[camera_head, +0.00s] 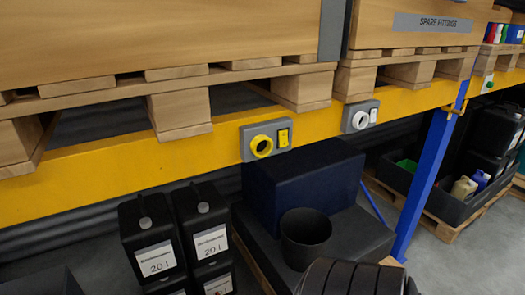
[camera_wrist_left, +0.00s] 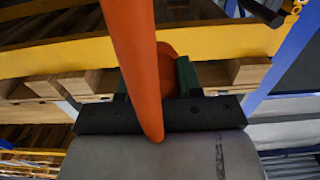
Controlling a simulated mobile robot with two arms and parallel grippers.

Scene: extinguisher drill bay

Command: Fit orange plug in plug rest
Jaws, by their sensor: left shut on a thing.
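My left gripper (camera_wrist_left: 155,76) shows in the left wrist view, its dark green fingers shut on the orange plug (camera_wrist_left: 168,66). A long orange length (camera_wrist_left: 133,45) runs across the front of the gripper and hides part of the plug. I cannot tell which holder is the plug rest. Neither gripper can be made out in the head view.
Wooden pallets with crates (camera_head: 150,40) sit above the yellow beam (camera_head: 110,175). Below are black canisters (camera_head: 150,240), a dark blue box (camera_head: 305,182) and a black bucket (camera_head: 305,235). A blue upright (camera_head: 425,180) stands right of the holders. A black ribbed object (camera_head: 350,278) fills the bottom edge.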

